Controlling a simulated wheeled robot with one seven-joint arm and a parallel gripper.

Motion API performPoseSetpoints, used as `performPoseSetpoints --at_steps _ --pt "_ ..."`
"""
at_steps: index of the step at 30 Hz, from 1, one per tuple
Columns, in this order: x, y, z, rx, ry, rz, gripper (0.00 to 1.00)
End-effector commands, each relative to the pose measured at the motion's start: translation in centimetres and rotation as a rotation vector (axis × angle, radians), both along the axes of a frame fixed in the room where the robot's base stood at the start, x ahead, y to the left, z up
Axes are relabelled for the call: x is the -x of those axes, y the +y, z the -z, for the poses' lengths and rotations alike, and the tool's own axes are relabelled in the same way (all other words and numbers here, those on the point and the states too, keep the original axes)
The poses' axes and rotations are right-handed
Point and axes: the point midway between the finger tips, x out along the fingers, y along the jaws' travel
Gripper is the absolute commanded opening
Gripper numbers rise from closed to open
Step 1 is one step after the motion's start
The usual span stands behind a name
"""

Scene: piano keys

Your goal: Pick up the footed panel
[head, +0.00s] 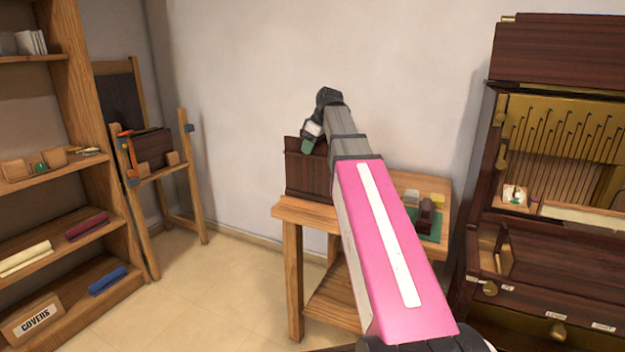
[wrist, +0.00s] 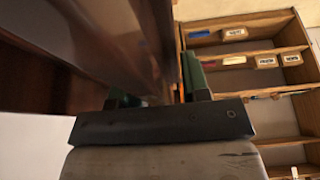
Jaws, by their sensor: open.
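A dark red-brown wooden panel (head: 307,175) stands upright at the left end of the small wooden table; its feet cannot be made out. My gripper (head: 309,142) is at the panel's top edge, tilted down, and my pink arm hides part of the table behind it. In the wrist view, dark glossy wood (wrist: 85,45) fills the upper left and runs down toward the open green fingers (wrist: 154,90). Its edge appears to lie between them. I cannot tell whether they touch it.
The small table (head: 290,208) also carries a green mat with small items at right. A dark piano case (head: 560,262) stands at the right. An easel (head: 188,180) holding another dark panel (head: 153,147) and an open shelf (head: 85,120) stand at the left. The floor between is clear.

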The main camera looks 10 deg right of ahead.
Motion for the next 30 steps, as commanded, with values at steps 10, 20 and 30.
performPoseSetpoints --at_steps 10,20,30 --pt "0.0 0.0 0.2 0.0 0.0 0.0 0.43" --pt "0.0 0.0 0.2 -0.001 -0.001 0.0 0.0" --pt "-0.1 0.0 -0.8 0.0 -0.001 0.0 0.0"
